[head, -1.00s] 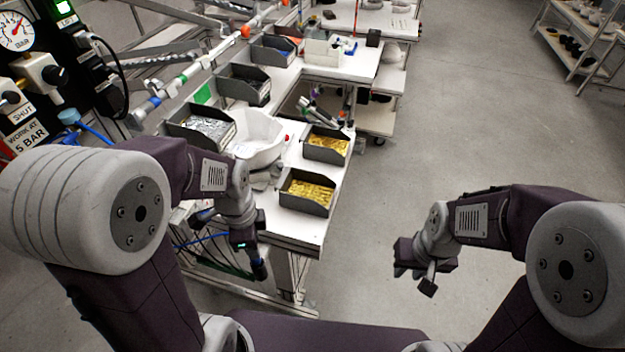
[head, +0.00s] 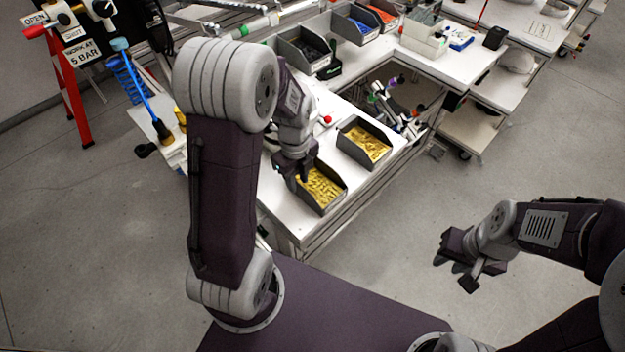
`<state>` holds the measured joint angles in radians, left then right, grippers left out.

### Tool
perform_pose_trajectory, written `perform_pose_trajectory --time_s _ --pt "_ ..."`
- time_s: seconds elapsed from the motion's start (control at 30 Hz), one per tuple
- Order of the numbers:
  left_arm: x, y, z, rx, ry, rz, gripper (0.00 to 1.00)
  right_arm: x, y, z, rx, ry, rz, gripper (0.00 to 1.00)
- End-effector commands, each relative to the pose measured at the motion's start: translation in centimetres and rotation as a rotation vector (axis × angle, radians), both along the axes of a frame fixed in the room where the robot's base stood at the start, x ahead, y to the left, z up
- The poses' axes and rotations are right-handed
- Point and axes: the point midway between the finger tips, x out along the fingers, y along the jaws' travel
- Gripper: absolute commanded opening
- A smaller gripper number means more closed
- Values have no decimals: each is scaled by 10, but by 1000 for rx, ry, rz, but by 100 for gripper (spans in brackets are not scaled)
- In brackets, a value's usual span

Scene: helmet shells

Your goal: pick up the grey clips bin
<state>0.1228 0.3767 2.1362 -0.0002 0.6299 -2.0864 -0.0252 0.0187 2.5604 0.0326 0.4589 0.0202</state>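Two grey bins of small yellow pieces stand on the white bench: a near one (head: 326,206) at the front corner and a farther one (head: 347,149). I cannot tell from the pieces which bin holds clips. My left gripper (head: 301,174) points down at the near bin's left rim, its tip overlapping that rim. Whether it touches the bin or how wide its fingers are is too small to tell. My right gripper (head: 456,272) hangs over bare floor at the right, fingers apart and empty.
A grey bin of dark parts (head: 304,51), a blue-filled bin (head: 355,22) and a white box (head: 425,37) stand farther back on the bench (head: 281,211). My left arm hides the bench's left part. The floor (head: 400,235) at right is clear.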

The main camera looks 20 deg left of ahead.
Motion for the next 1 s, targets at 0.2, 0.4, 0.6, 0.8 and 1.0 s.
perform_pose_trajectory --time_s 0.2,0.4,0.6,0.8,1.0 --pt "0 0 -16 -1 6 0 29 0 0 5 0 0 0 29" --pt "1 1 -50 0 2 1 29 0 0 8 0 0 0 29" --pt "2 1 -54 1 -1 0 29 0 0 8 0 0 0 29" --pt "2 1 -54 1 -1 0 0 0 0 8 0 0 0 29" --pt "2 1 -54 1 -1 0 0 0 0 8 0 0 0 29"
